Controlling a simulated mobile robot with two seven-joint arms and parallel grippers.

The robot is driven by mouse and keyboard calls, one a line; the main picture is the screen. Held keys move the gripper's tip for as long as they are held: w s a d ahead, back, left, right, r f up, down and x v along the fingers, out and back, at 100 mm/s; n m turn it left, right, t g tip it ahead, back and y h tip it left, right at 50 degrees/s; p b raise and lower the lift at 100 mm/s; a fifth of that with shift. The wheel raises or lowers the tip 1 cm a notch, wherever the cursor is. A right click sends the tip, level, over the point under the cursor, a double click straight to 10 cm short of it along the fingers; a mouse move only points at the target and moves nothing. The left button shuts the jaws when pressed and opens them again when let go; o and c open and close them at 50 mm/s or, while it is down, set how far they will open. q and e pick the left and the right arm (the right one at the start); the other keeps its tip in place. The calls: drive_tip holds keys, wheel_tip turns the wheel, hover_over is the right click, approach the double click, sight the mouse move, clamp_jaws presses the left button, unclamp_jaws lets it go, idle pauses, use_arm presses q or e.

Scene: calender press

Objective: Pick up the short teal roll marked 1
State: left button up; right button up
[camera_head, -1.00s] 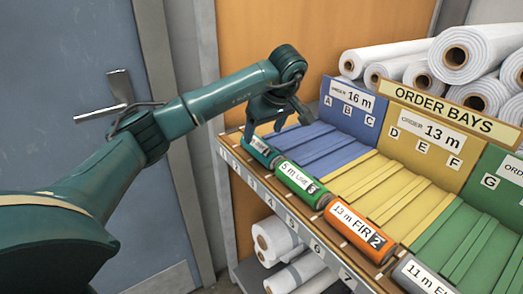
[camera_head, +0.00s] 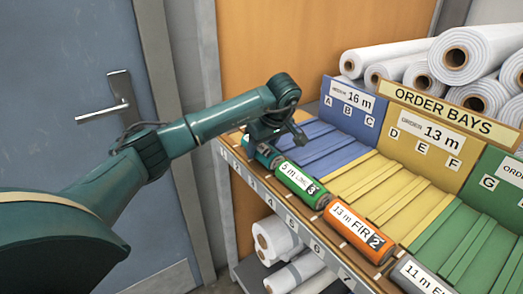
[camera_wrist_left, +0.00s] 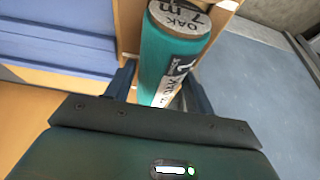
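The short teal roll (camera_head: 263,155) lies at the far left end of the front ledge in the head view, mostly hidden by my left gripper (camera_head: 270,138). In the left wrist view the teal roll (camera_wrist_left: 163,68) shows an end marked OAK 7 m and a white label on its side. My left gripper's fingers (camera_wrist_left: 160,92) stand on either side of the roll, open, with a visible gap on the left side. Contact on the right side cannot be told. My right gripper is not in view.
A green 5 m roll (camera_head: 301,184), an orange 13 m FIR roll (camera_head: 358,227) and a grey 11 m roll (camera_head: 420,277) lie along the same ledge. Blue, yellow and green sloped bays rise behind. White rolls (camera_head: 460,55) are stacked above; a door stands left.

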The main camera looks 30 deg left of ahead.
use_arm(q)
drive_tip(key=c, duration=0.6)
drive_tip(key=shift+c, duration=0.2)
